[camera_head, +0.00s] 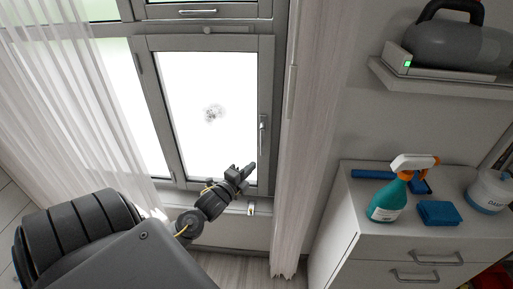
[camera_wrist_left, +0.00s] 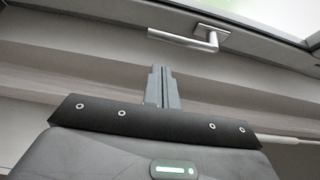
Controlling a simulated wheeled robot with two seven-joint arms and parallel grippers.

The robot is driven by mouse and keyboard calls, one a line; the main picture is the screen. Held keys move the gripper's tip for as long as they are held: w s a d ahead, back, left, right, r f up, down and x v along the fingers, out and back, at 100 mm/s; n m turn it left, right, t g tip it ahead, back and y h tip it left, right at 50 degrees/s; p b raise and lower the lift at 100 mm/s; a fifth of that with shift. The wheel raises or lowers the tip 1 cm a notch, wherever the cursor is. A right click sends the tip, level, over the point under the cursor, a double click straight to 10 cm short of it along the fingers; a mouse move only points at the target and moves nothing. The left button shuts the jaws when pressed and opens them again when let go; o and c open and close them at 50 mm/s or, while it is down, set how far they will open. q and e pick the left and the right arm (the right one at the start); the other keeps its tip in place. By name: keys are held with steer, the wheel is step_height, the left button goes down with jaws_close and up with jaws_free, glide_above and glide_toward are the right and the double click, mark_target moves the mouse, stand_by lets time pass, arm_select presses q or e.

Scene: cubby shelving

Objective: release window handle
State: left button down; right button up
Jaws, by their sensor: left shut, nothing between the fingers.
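The window handle (camera_head: 262,138) is a slim grey lever on the right side of the grey window frame. It hangs roughly vertical along the frame in the head view. In the left wrist view the handle (camera_wrist_left: 185,38) shows as an L-shaped metal lever with its mounting plate. My left gripper (camera_head: 249,169) is just below the handle's lower end in the head view. In the left wrist view its fingers (camera_wrist_left: 161,84) are together and empty, with a visible gap between them and the handle. My right gripper is in neither view.
Sheer curtains hang at the left (camera_head: 75,110) and right (camera_head: 305,140) of the window. A white drawer cabinet (camera_head: 400,245) at the right bears a spray bottle (camera_head: 390,198) and a folded blue cloth (camera_head: 438,213). A smudge (camera_head: 213,113) marks the pane.

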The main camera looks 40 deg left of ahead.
arm_select(q)
steer(key=w+a, duration=0.1)
steer(key=w, duration=0.8)
steer(key=shift+p, duration=0.45)
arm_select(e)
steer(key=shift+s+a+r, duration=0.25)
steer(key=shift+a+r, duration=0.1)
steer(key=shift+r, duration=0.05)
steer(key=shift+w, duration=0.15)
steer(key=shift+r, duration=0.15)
arm_select(q)
steer(key=shift+s+a+m+p, duration=0.2)
steer(key=shift+a+m+p, duration=0.1)
steer(key=shift+p, duration=0.1)
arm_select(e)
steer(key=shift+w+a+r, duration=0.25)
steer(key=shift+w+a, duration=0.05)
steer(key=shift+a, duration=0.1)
